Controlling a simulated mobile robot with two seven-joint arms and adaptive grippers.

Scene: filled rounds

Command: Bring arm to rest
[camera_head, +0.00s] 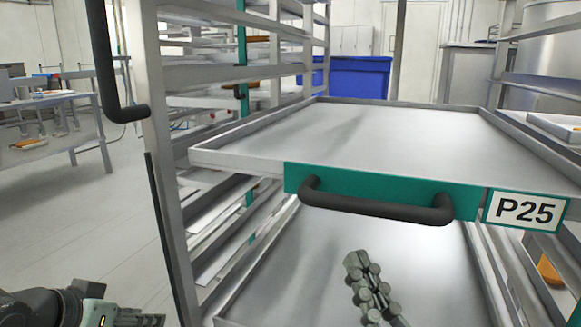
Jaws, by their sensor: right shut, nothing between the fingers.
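My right gripper (356,262) points up from the bottom middle, in front of the tray rack and below the dark handle (376,208) of the upper tray. Its fingers are together and hold nothing. It looks apart from the handle. My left gripper (140,318) shows only partly at the bottom left edge, beside the rack. The frame cuts it off, so its opening cannot be made out.
The upper tray (390,140) has a green front strip and a P25 label (524,210). A lower tray (300,270) lies beneath it. The rack's post (160,150) stands left of the trays. A blue bin (358,78) is behind. Open floor (90,220) lies left.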

